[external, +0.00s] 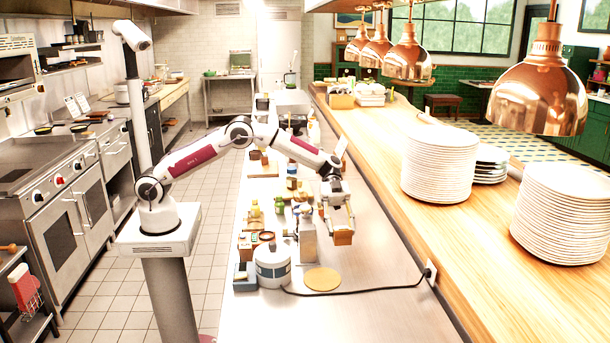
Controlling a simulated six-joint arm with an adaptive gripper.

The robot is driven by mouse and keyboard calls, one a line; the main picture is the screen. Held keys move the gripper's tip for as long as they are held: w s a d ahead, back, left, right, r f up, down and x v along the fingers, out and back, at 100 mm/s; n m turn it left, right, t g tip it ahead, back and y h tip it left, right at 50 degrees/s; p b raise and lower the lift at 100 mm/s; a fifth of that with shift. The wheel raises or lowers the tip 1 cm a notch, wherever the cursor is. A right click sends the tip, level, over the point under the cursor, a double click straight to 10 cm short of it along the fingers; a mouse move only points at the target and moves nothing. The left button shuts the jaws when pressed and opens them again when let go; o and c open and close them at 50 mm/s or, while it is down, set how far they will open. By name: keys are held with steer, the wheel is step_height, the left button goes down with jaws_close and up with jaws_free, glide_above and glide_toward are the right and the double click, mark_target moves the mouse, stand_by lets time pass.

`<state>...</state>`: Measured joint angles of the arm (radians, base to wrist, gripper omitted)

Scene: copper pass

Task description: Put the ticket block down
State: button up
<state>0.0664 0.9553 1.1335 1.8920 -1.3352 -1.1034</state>
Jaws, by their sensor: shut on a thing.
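My gripper (340,222) hangs over the steel counter (375,315), its fingers pointing down. It is shut on a small brown wooden block, the ticket block (343,239). The block seems to be held above the counter, but its exact height is hard to tell from here. The fingers cover its upper part.
A white canister (272,268) with a black cord and a round tan mat (322,279) lie nearer. Several bottles and jars crowd the left. The wooden pass (470,240) bears stacked plates (437,165). Counter to the right is clear.

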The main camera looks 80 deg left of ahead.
steer(key=shift+f, duration=3.25)
steer(key=shift+f, duration=0.6)
steer(key=o, duration=1.2)
steer(key=shift+o, duration=0.2)
steer(key=shift+a, duration=0.15)
steer(key=shift+a+r, duration=0.25)
steer(key=shift+a, duration=0.25)
steer(key=shift+v, duration=1)
step_height(320, 180, up, 6)
steer(key=shift+d+f, duration=0.15)
steer(key=shift+f, duration=0.05)
steer(key=shift+r, duration=0.65)
